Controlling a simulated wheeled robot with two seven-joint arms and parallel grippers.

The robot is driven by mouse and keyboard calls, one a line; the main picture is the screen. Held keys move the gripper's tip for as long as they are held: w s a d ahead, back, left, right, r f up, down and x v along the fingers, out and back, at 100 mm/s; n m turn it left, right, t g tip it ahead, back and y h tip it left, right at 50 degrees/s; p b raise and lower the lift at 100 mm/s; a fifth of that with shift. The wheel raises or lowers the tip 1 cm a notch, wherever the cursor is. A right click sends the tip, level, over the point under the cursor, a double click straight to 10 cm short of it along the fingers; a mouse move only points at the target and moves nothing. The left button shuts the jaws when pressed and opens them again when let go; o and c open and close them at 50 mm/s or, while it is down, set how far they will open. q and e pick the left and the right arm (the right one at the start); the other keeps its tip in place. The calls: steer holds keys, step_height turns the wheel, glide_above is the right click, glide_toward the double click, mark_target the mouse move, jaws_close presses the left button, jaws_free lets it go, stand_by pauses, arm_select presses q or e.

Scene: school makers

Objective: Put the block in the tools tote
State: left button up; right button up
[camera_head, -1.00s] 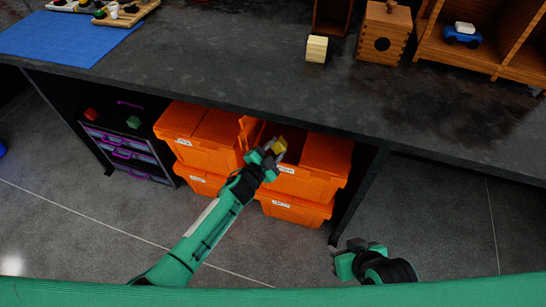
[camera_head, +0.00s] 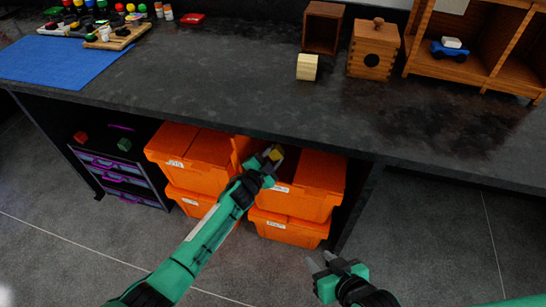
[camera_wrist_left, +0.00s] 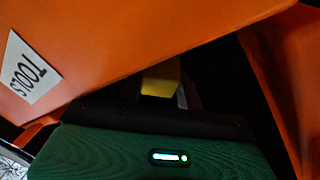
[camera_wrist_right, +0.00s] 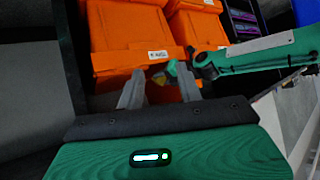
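My left gripper (camera_head: 272,157) is shut on a yellow block (camera_head: 276,154), at the open top of the upper right orange tote (camera_head: 312,196) under the table. The block (camera_wrist_left: 160,82) also shows between dark fingers in the left wrist view. Beside it there is an orange wall with a TOOLS label (camera_wrist_left: 32,68). An orange lid flap (camera_head: 242,150) stands raised left of the gripper. The tote's inside is dark and mostly hidden. My right gripper (camera_head: 325,262) is open and empty in front of the totes; its spread fingers show in the right wrist view (camera_wrist_right: 160,88).
Another closed orange tote (camera_head: 190,155) is to the left, with more totes below. A dark drawer unit (camera_head: 120,175) stands further left. The table edge overhangs the totes. A pale wooden block (camera_head: 307,67) and a wooden box (camera_head: 373,50) are on the table.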

arm_select(q)
steer(key=o, duration=0.5)
steer(key=shift+c, duration=0.2)
steer(key=f+p+v, duration=0.1)
steer(key=p+v, duration=0.1)
steer(key=v, duration=1.1)
steer(key=shift+s+a+r+p, duration=0.15)
steer(key=shift+s+r+p, duration=0.2)
steer(key=shift+r+p, duration=0.05)
arm_select(e)
steer(key=s+d+g+h, duration=0.2)
steer(key=s+d+g, duration=0.1)
steer(key=d, duration=0.2)
steer(key=shift+d+r+g, duration=0.25)
steer(key=shift+r+g, duration=0.05)
steer(key=shift+r, duration=0.1)
arm_select(q)
steer(key=shift+s, duration=0.1)
